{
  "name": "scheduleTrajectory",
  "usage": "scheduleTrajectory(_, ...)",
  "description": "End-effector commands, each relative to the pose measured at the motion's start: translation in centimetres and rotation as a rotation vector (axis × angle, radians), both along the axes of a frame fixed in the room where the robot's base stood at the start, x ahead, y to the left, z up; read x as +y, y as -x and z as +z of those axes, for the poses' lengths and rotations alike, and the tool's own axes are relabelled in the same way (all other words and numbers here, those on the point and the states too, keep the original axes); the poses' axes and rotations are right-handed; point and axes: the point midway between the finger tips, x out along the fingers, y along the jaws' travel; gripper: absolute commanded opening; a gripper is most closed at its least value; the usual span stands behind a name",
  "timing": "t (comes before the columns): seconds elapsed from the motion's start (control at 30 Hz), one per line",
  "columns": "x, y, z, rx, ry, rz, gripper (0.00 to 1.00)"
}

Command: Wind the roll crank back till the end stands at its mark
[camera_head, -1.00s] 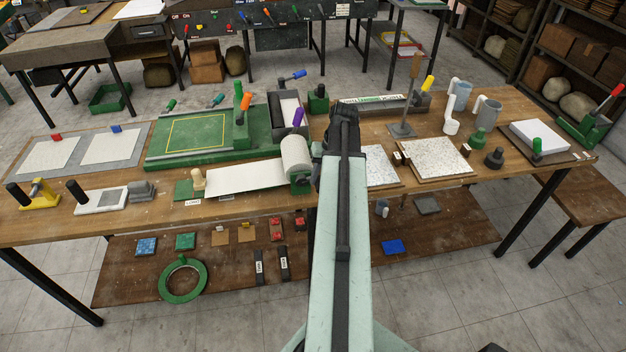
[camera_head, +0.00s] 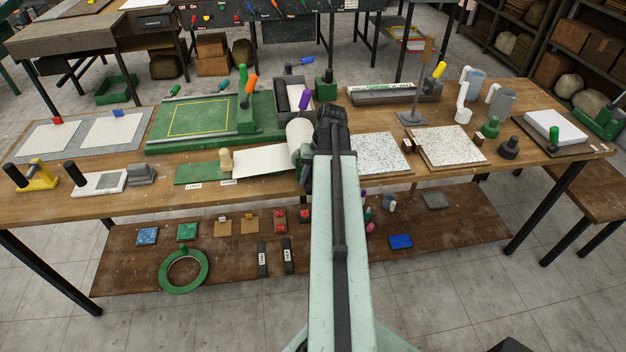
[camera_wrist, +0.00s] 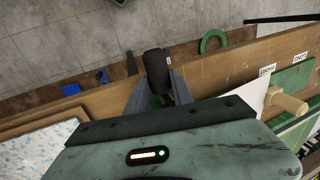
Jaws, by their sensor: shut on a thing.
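The paper roll (camera_head: 299,132) stands on the bench with its white sheet (camera_head: 262,162) drawn out to the left over a green board (camera_head: 195,173). A wooden knob (camera_head: 226,160) sits at the sheet's end. The end lies near the SHORT label (camera_head: 229,183), right of the LONG label (camera_head: 194,186). The wrist view shows the sheet (camera_wrist: 248,100), knob (camera_wrist: 288,103) and SHORT label (camera_wrist: 267,70) close together. My gripper (camera_wrist: 158,92) is shut on the black crank handle (camera_wrist: 156,64). My arm hides the crank in the head view.
Left of the board are a grey block (camera_head: 142,174) and a yellow tool (camera_head: 40,176). A green printing bed (camera_head: 180,140) lies behind. Speckled slabs (camera_head: 383,153) lie right of my arm. A lower shelf (camera_head: 330,262) holds small items and a green ring (camera_head: 183,271).

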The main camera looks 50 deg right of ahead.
Motion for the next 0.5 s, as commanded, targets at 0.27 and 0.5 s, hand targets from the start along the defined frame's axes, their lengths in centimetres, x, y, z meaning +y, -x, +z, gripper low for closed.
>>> scheduleTrajectory(0.27, -0.04, 0.0, 0.0, 0.0, 0.0, 0.0, 0.53)
scheduleTrajectory(0.5, -0.06, 0.03, 0.17, 0.0, 0.0, 0.0, 0.53)
